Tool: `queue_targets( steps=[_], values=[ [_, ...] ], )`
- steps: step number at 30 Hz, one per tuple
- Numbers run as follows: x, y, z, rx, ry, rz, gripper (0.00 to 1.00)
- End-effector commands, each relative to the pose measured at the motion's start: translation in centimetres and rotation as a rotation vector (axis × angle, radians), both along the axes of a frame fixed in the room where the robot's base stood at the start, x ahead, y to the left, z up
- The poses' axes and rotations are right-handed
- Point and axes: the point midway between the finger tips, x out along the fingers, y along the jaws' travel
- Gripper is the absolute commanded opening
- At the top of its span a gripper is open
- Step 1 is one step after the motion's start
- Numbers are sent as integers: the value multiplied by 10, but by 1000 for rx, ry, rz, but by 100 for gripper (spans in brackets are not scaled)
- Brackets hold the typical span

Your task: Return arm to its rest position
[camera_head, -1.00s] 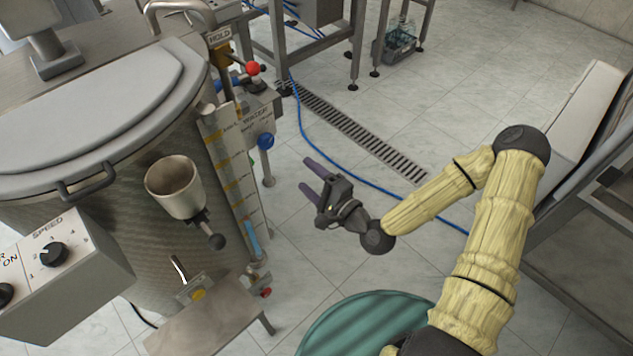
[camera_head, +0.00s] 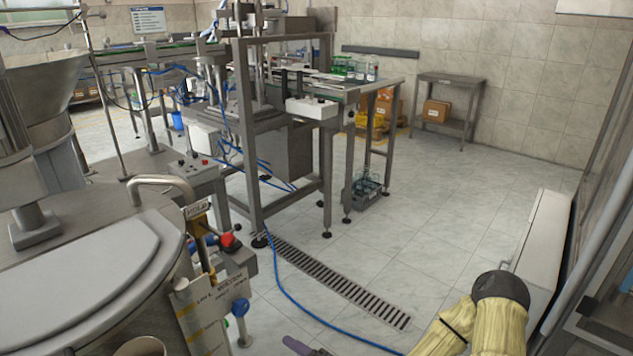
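My arm, in a pale yellow sleeve with a dark joint cap (camera_head: 500,288), shows at the bottom right of the head view. Only its bent upper part is in the picture. Of my gripper, just a purple fingertip (camera_head: 297,346) shows at the bottom edge, over the floor. The rest of the gripper is cut off below the frame, so its opening does not show. I see nothing held at the visible fingertip.
A large steel vessel with a grey lid (camera_head: 75,280) stands at the left. A blue hose (camera_head: 300,308) and drain grate (camera_head: 340,280) cross the floor. A pale cabinet (camera_head: 540,250) is at right.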

Motion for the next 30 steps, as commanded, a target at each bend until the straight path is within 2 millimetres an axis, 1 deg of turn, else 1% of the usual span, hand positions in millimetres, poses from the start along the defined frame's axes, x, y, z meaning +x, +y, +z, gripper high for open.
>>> queue_targets(
  steps=[4,7,11,12,15,19,23,26,30],
  values=[
    [-7,-4,-22,-248,-27,105,65],
    [-11,-16,-38,-434,-39,177,65],
    [-14,-38,-51,-661,-47,258,65],
    [-14,-46,-53,-727,-48,279,65],
    [-14,-68,-55,-885,-45,326,65],
    [-14,-98,-49,-1069,-32,375,65],
    [-15,-128,-33,-1228,-5,407,65],
    [-18,-148,-17,-1330,22,427,65],
    [-26,-173,11,-1442,68,441,65]
  ],
)
